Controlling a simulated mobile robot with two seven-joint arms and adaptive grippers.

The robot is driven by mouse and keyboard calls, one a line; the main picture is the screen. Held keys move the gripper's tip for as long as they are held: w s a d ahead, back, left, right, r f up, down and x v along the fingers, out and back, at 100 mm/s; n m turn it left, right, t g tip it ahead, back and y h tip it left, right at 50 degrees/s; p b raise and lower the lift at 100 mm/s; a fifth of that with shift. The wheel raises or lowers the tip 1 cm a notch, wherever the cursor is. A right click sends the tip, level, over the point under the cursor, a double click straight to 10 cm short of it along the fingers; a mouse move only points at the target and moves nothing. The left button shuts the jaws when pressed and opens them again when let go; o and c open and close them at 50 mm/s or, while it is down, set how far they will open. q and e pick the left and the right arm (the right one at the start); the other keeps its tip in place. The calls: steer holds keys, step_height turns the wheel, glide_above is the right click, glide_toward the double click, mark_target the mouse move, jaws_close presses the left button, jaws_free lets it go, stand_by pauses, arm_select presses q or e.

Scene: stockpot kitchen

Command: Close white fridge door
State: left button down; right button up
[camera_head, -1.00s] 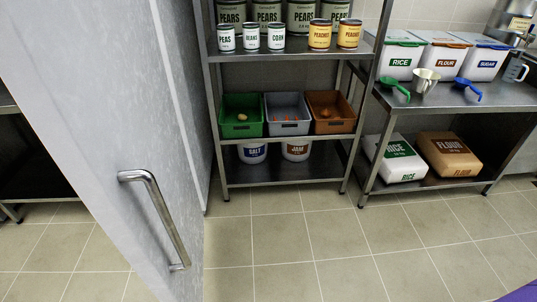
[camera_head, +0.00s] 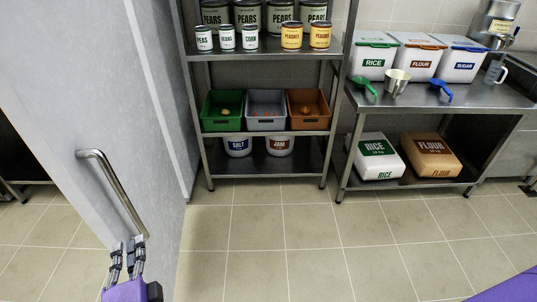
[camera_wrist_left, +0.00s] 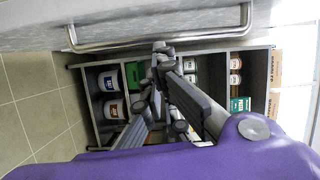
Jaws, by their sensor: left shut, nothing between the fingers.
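The white fridge door (camera_head: 95,100) stands open at the left of the head view, its face turned toward me, with a long metal bar handle (camera_head: 113,190). My left gripper (camera_head: 129,243) is shut and empty, with its fingertips at the lower end of the handle. In the left wrist view the fingertips (camera_wrist_left: 160,48) sit just by the handle bar (camera_wrist_left: 200,36), in front of the door (camera_wrist_left: 130,15). I cannot tell whether they touch it. The fridge's inside is hidden. A purple piece of my right arm shows at the lower right; its gripper is out of view.
A metal shelf rack (camera_head: 262,133) with cans, coloured bins and tubs stands behind the door's edge. A steel table (camera_head: 440,98) with rice, flour and sugar tubs stands at the right, with bags below. The tiled floor (camera_head: 310,240) in front is clear.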

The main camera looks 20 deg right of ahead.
arm_select(q)
steer(key=m, duration=0.1)
steer(key=p, duration=0.1)
glide_toward(123, 204)
steer(key=w+d, duration=0.3)
steer(key=w, duration=0.1)
steer(key=a, duration=0.1)
steer(key=w+a, duration=0.1)
steer(key=a, duration=0.1)
steer(key=shift+w+a+f+m+h+p, duration=0.1)
steer(key=shift+w+a+m+h+p, duration=0.05)
steer(key=shift+w+m+h+p, duration=0.2)
steer(key=shift+a, duration=0.5)
arm_select(e)
steer(key=shift+w+r, duration=0.45)
steer(key=shift+r, duration=0.4)
steer(key=shift+a, duration=0.1)
